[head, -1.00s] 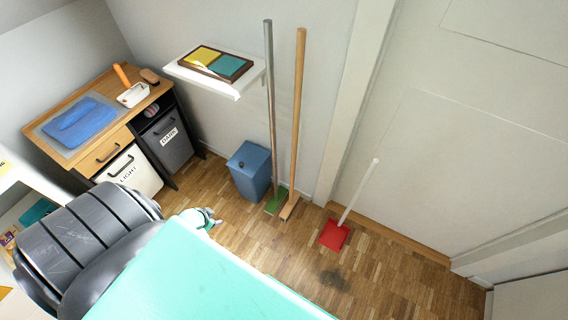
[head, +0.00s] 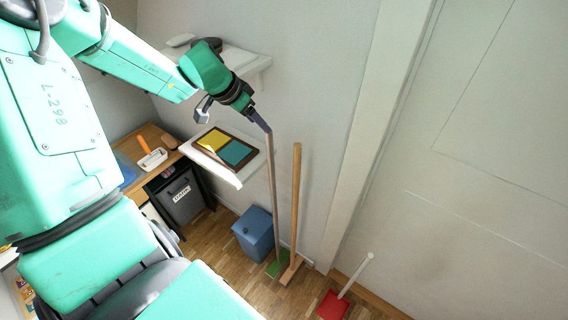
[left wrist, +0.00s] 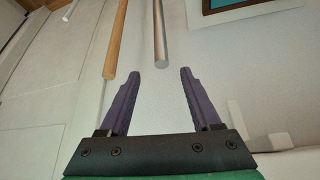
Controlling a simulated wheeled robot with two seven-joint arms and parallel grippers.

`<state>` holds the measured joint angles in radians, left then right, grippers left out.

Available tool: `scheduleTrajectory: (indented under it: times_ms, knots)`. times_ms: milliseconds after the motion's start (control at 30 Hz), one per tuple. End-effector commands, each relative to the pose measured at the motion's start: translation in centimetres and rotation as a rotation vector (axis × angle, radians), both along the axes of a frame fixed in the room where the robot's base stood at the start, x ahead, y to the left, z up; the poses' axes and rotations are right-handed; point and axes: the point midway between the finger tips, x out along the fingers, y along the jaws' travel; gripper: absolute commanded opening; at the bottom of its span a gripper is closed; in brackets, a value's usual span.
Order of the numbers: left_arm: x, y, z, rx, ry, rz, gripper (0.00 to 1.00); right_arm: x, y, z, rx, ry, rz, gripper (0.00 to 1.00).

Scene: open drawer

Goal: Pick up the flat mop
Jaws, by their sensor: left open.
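The flat mop (head: 273,190) stands upright against the wall, with a grey pole and a green flat head (head: 277,268) on the floor. My left gripper (head: 264,126) is at the top end of its pole. In the left wrist view the gripper (left wrist: 158,73) is open, and the grey pole's end (left wrist: 161,50) shows in line with the gap between the fingertips. My right gripper is not in view.
A wooden-handled broom (head: 296,200) stands just right of the mop. A white shelf (head: 236,181) with a yellow and teal board (head: 226,147) is close on the left. A blue bin (head: 255,232) and a red dustpan (head: 333,305) are on the floor.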

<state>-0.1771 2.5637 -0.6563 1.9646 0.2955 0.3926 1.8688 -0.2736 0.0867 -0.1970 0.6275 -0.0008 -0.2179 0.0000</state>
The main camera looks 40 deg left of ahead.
Motion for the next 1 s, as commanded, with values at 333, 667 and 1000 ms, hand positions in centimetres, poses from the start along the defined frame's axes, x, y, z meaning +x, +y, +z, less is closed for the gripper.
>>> scheduleTrajectory:
  times_ms: [333,667,1000]
  knots:
    - [3.8,-0.6,-7.2,-0.001,0.001,0.000,0.65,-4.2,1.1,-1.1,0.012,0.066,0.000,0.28]
    - [5.8,-1.2,-11.1,0.002,0.002,0.000,0.65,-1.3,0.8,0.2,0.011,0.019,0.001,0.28]
    - [6.7,-1.3,-12.3,0.003,-0.004,-0.002,0.65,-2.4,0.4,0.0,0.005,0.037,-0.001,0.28]
